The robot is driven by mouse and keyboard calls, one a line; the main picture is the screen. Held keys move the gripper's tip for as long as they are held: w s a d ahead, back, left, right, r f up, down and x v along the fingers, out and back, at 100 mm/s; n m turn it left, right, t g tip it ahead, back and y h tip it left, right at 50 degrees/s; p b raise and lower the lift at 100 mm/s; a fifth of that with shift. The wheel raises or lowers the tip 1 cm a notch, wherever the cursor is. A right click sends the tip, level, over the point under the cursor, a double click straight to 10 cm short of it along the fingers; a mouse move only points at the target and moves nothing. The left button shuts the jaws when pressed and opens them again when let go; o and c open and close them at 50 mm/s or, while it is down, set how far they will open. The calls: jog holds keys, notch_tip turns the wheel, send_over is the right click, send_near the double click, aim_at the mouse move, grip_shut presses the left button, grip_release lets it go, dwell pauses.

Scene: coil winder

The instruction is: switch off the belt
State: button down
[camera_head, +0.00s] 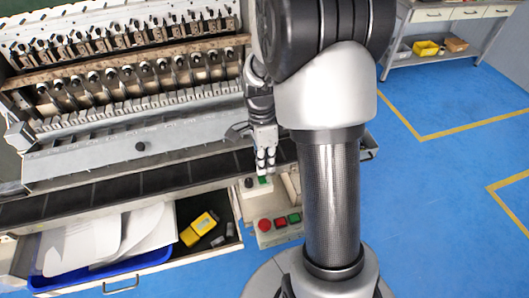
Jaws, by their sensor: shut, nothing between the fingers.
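The belt (110,188) is a dark segmented strip along the front of the coil winder. Its right end lies behind my gripper and arm. My gripper (265,168) is shut and empty, pointing down over a small light control box (257,192) by the right end of the belt. This box has a dark knob (249,183) and a green part (265,180) just under my fingertips. I cannot tell whether the fingertips touch it. A lower panel has a round red button (265,225), a smaller red button (280,221) and a green button (294,218).
The winder (130,140) fills the left. Below the belt, an open drawer (120,284) holds a blue tray with white sheets and a yellow device (199,228). A workbench (450,14) stands at the back right. The blue floor (430,200) on the right is clear.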

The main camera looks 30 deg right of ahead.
aim_at(268, 184)
jog(key=shift+b+x, duration=0.4)
jog(key=shift+x, duration=1.1)
jog(key=shift+s+f+t+b, duration=0.25)
jog(key=shift+f+t+b, duration=0.25)
jog(key=shift+b, duration=0.2)
jog(key=shift+s+a+r+p, duration=0.1)
jog(key=shift+s+a+p, duration=0.05)
jog(key=shift+s+p, duration=0.15)
